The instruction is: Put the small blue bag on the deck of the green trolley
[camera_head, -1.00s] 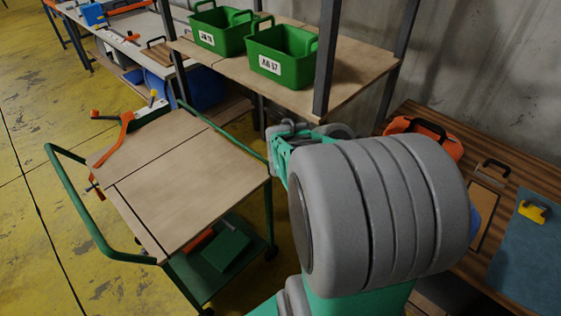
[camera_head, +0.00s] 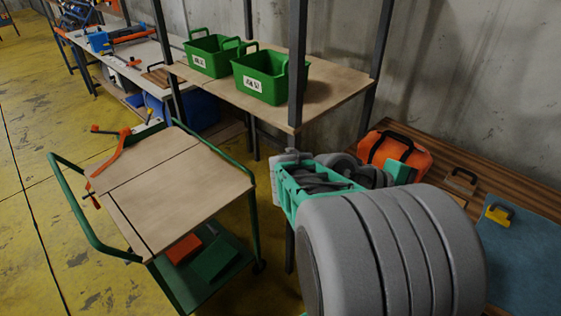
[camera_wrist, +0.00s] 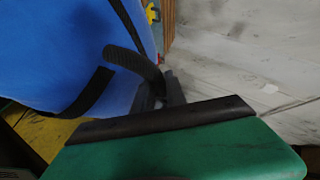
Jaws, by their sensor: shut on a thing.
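The small blue bag (camera_wrist: 60,50) fills the upper left of the wrist view, with a black strap handle. My gripper (camera_wrist: 160,88) is shut on the bag's black handle, and the bag hangs beside it. In the head view my arm hides the gripper and the bag. The green trolley (camera_head: 85,215) stands at the left in the head view. Its wooden deck (camera_head: 180,190) is flat and mostly bare. My arm is to the right of the trolley.
An orange clamp (camera_head: 112,158) lies at the deck's left edge. Red and green boxes sit on the trolley's lower shelf. Two green totes (camera_head: 260,80) stand on a wooden shelf behind. An orange bag (camera_head: 395,152) rests on the slatted bench at right. Yellow floor is free left of the trolley.

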